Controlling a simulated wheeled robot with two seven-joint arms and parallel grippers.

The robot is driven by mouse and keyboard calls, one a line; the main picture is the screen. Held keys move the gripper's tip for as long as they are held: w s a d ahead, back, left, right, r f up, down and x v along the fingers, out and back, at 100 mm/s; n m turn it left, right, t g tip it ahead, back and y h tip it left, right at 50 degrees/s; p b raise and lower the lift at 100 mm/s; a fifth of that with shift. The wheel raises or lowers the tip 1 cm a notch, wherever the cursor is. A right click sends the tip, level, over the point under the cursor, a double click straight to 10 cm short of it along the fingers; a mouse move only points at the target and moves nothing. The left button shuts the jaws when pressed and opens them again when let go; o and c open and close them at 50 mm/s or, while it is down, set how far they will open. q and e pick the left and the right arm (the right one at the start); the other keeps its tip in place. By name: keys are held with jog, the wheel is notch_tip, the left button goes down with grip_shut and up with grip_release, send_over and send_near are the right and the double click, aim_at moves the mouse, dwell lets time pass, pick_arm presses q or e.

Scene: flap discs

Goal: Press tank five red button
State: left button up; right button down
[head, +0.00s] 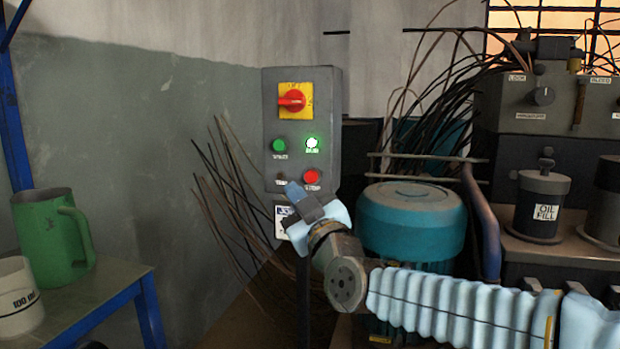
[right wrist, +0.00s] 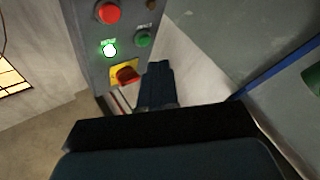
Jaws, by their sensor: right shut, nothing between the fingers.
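A grey control box (head: 300,130) is mounted upright in the middle of the head view. Its red button (head: 311,177) is at the lower right of the panel; it also shows in the right wrist view (right wrist: 108,13). No tank number is readable on the box. My right gripper (head: 293,190) is shut and empty, its tips just below and left of the red button in the head view. In the right wrist view its closed fingers (right wrist: 157,72) are apart from the red button. I cannot tell how far the tips are from the panel. My left gripper is not in view.
The box also carries a yellow-and-red rotary switch (head: 292,101), a green button (head: 279,145) and a lit green lamp (head: 312,144). A teal motor (head: 411,215) and cables stand close right. A green jug (head: 52,238) is on the left bench.

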aim_at(312, 183)
jog(key=shift+w+d+p, duration=0.1)
jog(key=shift+w+d, duration=0.3)
jog(key=shift+w, duration=0.8)
jog(key=shift+w+d+p, duration=0.15)
jog(key=shift+w+d, duration=0.3)
jog(key=shift+w, duration=0.8)
jog(key=shift+w+d+p, duration=0.1)
jog(key=shift+w+d, duration=0.3)
jog(key=shift+w, duration=0.8)
jog(key=shift+w+d, duration=0.1)
jog(key=shift+w, duration=0.3)
jog(key=shift+w+d, duration=0.15)
jog(key=shift+w, duration=0.3)
jog(key=shift+s+b, duration=0.1)
jog(key=shift+b, duration=0.2)
jog(key=shift+s+f+b, duration=0.15)
jog(key=shift+s+b, duration=0.2)
jog(key=shift+s, duration=0.05)
jog(key=shift+s+a, duration=0.25)
jog(key=shift+s, duration=0.05)
